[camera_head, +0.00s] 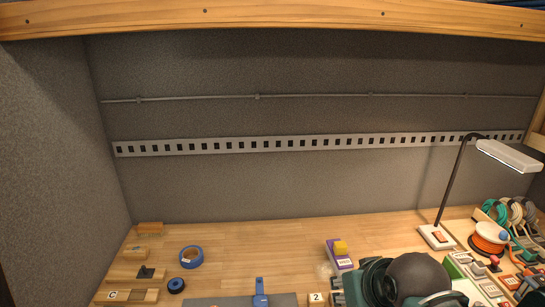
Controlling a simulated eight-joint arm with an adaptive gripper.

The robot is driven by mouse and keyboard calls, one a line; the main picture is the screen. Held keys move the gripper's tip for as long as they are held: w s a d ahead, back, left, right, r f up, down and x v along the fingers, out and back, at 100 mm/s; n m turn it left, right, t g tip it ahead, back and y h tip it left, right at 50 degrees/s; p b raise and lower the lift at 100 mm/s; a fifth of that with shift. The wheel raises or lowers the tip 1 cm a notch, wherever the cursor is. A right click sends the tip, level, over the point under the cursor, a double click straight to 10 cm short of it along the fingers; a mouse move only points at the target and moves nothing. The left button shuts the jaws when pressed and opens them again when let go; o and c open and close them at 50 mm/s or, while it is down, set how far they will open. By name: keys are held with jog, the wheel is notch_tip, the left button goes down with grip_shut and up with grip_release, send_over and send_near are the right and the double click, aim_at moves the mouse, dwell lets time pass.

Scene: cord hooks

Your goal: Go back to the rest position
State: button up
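Part of my arm (418,280), dark grey and teal, rises into the bottom edge right of the middle. It hides the stretch of bench behind it. My gripper's fingers do not show in this view, so I cannot see whether they are open or hold anything. The wooden bench (285,240) spreads along the bottom of the view.
A desk lamp (510,155) and an orange cord reel (487,240) stand at the right, near coiled cords (515,211). Blue tape (191,257) and wooden blocks (132,275) lie at the left. A purple box (340,259) stands beside my arm. The back-middle bench is clear.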

jog(key=shift+f+b, duration=1.7)
jog(key=shift+f, duration=0.45)
